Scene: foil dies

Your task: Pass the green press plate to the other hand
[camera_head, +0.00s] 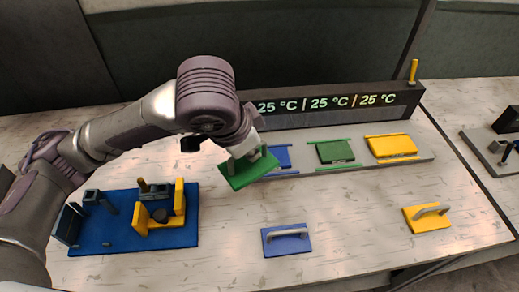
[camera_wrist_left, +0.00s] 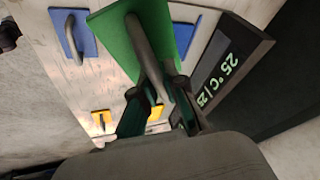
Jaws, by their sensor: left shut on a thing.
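The green press plate (camera_head: 246,172) is a flat plate with a grey bar handle, held above the table in front of the display strip. My left gripper (camera_head: 244,152) is shut on its handle, with the plate hanging below it, slightly tilted. In the left wrist view the green press plate (camera_wrist_left: 114,40) shows with its handle between the fingers of the left gripper (camera_wrist_left: 160,98). No right gripper is in either view.
A blue handled plate (camera_head: 287,240) and a yellow handled plate (camera_head: 428,218) lie on the table. A display block (camera_head: 335,104) stands behind blue, green (camera_head: 336,151) and yellow (camera_head: 392,146) slots. A blue base (camera_head: 105,240) with a yellow fixture is at left. The front middle is clear.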

